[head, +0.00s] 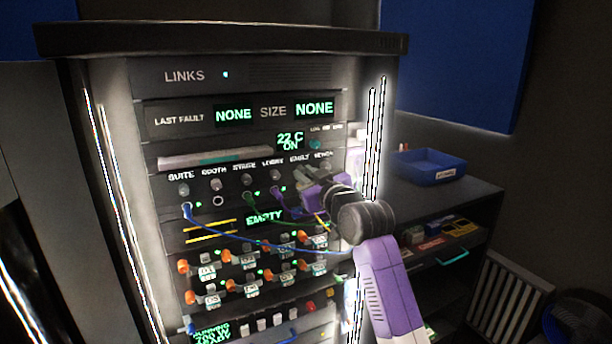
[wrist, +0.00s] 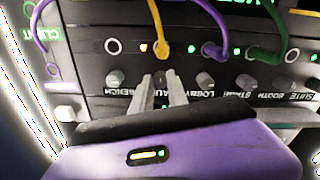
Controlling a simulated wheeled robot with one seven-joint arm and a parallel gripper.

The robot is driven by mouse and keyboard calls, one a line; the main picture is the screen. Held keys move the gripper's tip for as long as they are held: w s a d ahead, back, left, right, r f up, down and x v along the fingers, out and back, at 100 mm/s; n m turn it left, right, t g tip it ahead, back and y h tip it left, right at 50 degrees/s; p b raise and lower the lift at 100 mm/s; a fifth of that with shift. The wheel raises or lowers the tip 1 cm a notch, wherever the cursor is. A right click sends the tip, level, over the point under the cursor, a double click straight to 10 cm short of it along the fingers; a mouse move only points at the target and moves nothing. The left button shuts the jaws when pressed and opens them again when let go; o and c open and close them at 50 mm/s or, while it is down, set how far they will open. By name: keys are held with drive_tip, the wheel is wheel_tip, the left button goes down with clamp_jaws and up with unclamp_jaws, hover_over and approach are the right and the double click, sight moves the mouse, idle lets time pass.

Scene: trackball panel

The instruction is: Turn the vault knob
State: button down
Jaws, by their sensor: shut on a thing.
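The vault knob (wrist: 160,86) is in the row of small grey knobs on the panel (head: 160,130). In the wrist view it sits between the two fingertips, mostly covered by them. In the head view my gripper (head: 302,180) hides it, below its label in the upper row. My gripper (wrist: 163,90) is shut on the vault knob, with one finger on each side. The bench knob (wrist: 115,80) and the lobby knob (wrist: 205,82) stand free on either side of it.
A yellow cable (wrist: 159,28) and a purple cable (wrist: 210,25) plug into jacks by the knobs. A blue cable (head: 235,238) crosses the panel below. Orange-capped switches fill the lower rows. A blue bin (head: 435,174) sits on the shelf at right.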

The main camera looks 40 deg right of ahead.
drive_tip(key=shift+m, duration=0.3)
drive_tip(key=m+p, duration=0.2)
drive_tip(key=m, duration=0.2)
drive_tip(key=shift+a+r+m+p, duration=0.1)
drive_tip(key=shift+m+p, duration=0.2)
drive_tip(key=shift+p, duration=0.05)
drive_tip(key=m+p, duration=0.2)
drive_tip(key=m, duration=0.2)
drive_tip(key=shift+m, duration=0.3)
drive_tip(key=m+p, duration=0.2)
drive_tip(key=m, duration=0.2)
drive_tip(key=shift+p, duration=0.3)
drive_tip(key=shift+m+p, duration=0.9)
drive_tip(key=shift+m, duration=1.1)
drive_tip(key=c, duration=1.3)
unclamp_jaws()
